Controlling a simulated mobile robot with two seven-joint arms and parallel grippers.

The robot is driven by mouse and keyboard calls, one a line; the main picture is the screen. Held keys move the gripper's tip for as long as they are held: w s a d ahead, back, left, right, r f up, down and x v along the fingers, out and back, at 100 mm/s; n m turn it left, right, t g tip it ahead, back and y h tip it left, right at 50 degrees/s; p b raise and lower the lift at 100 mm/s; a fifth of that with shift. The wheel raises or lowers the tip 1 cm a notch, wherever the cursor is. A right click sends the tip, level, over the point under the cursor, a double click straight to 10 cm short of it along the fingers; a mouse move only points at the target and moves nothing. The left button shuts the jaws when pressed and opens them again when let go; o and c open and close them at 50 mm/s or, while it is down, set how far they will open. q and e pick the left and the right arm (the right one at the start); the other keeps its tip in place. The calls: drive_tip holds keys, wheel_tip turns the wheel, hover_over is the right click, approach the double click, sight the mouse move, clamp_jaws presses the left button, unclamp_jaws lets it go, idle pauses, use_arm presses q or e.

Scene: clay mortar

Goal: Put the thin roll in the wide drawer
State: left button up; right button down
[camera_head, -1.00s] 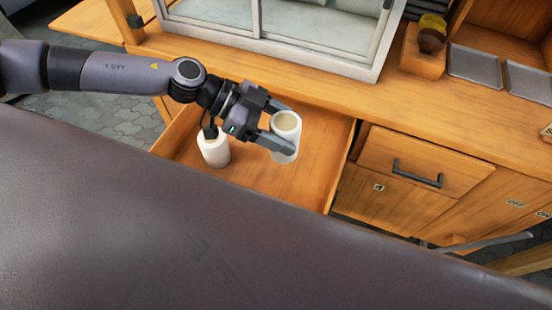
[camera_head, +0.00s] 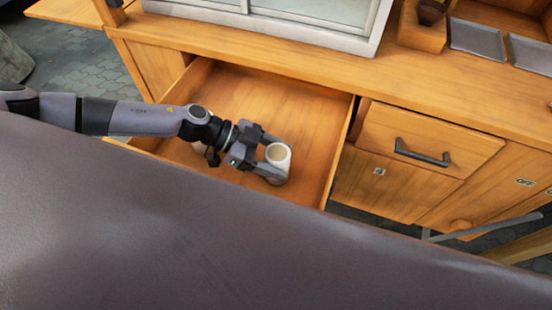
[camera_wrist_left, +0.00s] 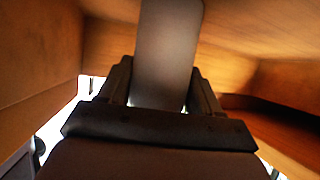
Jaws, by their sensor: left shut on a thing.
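The wide drawer (camera_head: 304,119) is pulled open under the counter. My left gripper (camera_head: 268,158) is shut on a pale, hollow-topped roll (camera_head: 279,154), taken as the thin roll. It holds the roll upright, low inside the drawer toward the right side. I cannot tell whether the roll's base touches the drawer floor. In the left wrist view the roll (camera_wrist_left: 168,50) stands between the fingers, shaded grey. A second white roll in the drawer is mostly hidden behind my left arm. My right gripper is not in view.
A smaller closed drawer with a dark handle (camera_head: 422,154) is to the right. Above are the wooden counter (camera_head: 330,82), a white-framed glass case (camera_head: 300,25) and grey trays (camera_head: 477,47). The back of the wide drawer is clear.

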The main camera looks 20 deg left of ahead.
use_arm(q)
drive_tip(key=o, duration=1)
drive_tip(key=shift+o, duration=0.2)
drive_tip(key=shift+a+r, duration=0.1)
drive_tip(key=shift+a, duration=0.05)
drive_tip(key=p+v, duration=0.1)
drive_tip(key=v, duration=1)
drive_tip(key=shift+a, duration=0.3)
drive_tip(key=shift+r, duration=0.1)
